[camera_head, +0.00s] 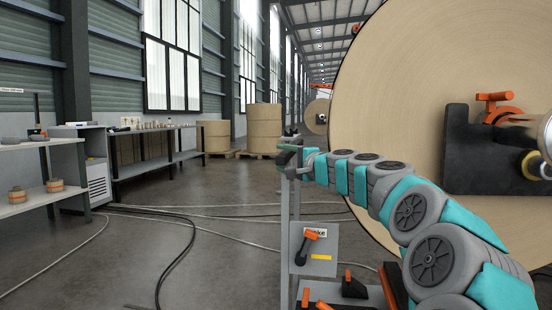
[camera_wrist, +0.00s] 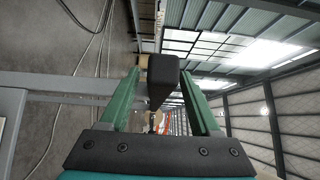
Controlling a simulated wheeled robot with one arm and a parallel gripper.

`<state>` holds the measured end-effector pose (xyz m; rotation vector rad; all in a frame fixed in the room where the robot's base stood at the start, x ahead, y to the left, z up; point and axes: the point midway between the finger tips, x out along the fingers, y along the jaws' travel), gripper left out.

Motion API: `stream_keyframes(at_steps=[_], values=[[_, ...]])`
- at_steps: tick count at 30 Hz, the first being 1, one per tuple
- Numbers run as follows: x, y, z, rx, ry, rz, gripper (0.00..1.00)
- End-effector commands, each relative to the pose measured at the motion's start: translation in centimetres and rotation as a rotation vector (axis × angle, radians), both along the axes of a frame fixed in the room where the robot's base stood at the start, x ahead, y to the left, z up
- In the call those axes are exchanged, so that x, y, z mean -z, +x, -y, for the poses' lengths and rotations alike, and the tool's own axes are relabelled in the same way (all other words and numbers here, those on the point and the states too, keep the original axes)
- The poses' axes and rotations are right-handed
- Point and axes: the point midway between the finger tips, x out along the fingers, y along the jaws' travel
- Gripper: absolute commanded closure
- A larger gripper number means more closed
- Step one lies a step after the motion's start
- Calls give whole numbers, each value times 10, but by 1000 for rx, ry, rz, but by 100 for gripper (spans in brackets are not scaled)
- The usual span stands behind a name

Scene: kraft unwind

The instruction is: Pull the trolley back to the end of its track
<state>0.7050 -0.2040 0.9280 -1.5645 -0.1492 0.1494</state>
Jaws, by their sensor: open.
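A grey upright post (camera_head: 290,215), which looks like part of the trolley, stands in front of me with a panel (camera_head: 322,262) carrying an orange-tipped lever. The panel's label is partly readable as "...ke". My gripper (camera_head: 290,158) is at the top of this post. In the wrist view, my gripper (camera_wrist: 160,75) is open, with its two green fingers spread on either side of a black bar or handle (camera_wrist: 162,78). Gaps show between the bar and both fingers. A grey beam (camera_wrist: 60,84) comes in from the left. The track cannot be made out.
A huge kraft paper roll (camera_head: 390,95) with a black and orange chuck fills the right, close behind my arm. Shelves (camera_head: 40,143) and a workbench (camera_head: 160,130) stand left. Dark cables (camera_head: 180,255) lie across the otherwise open floor. More rolls (camera_head: 265,128) stand at the back.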

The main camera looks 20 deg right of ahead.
Motion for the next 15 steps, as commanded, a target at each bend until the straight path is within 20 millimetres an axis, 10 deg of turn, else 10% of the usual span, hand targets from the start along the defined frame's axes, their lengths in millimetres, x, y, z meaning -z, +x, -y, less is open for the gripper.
stream_keyframes(at_steps=[15], values=[[0,34,-8,-1,-2,0,36]])
